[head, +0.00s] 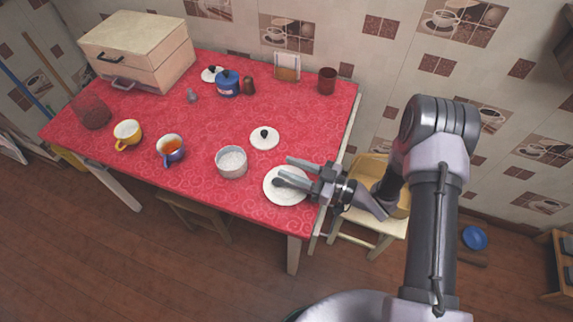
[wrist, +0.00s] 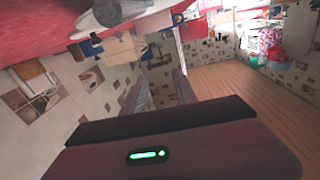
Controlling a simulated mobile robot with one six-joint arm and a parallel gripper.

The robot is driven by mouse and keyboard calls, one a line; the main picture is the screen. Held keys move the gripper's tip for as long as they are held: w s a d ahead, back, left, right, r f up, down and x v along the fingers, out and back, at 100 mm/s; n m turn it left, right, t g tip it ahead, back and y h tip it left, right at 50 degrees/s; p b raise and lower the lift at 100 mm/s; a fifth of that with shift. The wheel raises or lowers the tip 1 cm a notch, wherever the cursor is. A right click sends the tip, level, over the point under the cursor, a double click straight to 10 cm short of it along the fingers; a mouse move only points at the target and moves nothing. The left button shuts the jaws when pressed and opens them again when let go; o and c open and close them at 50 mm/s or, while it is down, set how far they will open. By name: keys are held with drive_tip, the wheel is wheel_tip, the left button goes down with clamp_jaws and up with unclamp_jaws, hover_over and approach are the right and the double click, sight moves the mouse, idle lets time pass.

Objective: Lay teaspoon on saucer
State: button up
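The white saucer (head: 291,197) is on the red cloth near the front right corner of the table; part of it shows at the top of the wrist view (wrist: 150,9). A dark rounded piece, apparently the teaspoon's bowl (head: 279,183), lies over the saucer. In the wrist view the grey teaspoon (wrist: 107,12) shows against the saucer, its thin handle pointing down-left. My gripper (head: 284,166) is just above the saucer, its two fingers apart. In the wrist view the fingers (wrist: 161,84) are also apart with nothing between them. My gripper hides part of the saucer.
A blue cup of tea (head: 170,150) and a yellow cup (head: 127,133) are farther left. A wooden chair (head: 372,222) stands off the table's right end.

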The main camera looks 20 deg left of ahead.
drive_tip(key=s+d+p, duration=0.1)
drive_tip(key=d+p, duration=0.1)
drive_tip(key=d, duration=0.8)
drive_tip(key=w+d+r+m+t+h, duration=0.2)
drive_tip(key=w+d+r+t+h, duration=0.15)
drive_tip(key=w, duration=0.35)
drive_tip(key=w+d+r+m+t+h, duration=0.25)
drive_tip(key=w+r+h, duration=0.2)
drive_tip(key=w, duration=0.25)
drive_tip(key=w+d+r+m+t+h, duration=0.1)
drive_tip(key=d+r+m+h, duration=0.3)
drive_tip(key=r, duration=0.3)
drive_tip(key=d+r+m+t+h, duration=0.2)
drive_tip(key=d+r+h, duration=0.2)
drive_tip(key=d+r, duration=0.25)
drive_tip(key=s+d+r+m+g+h, duration=0.25)
drive_tip(key=s+r+m, duration=0.4)
drive_tip(key=s, duration=0.75)
drive_tip(key=s+a+m+g+y, duration=0.1)
drive_tip(key=s+a, duration=0.2)
drive_tip(key=s, duration=0.6)
drive_tip(key=s+a+m+g+y, duration=0.1)
drive_tip(key=s+a, duration=0.3)
drive_tip(key=s, duration=0.4)
drive_tip(key=shift+s+a+r+m+g+y, duration=0.2)
drive_tip(key=shift+s+a+m+g+y, duration=0.25)
drive_tip(key=shift+g, duration=0.3)
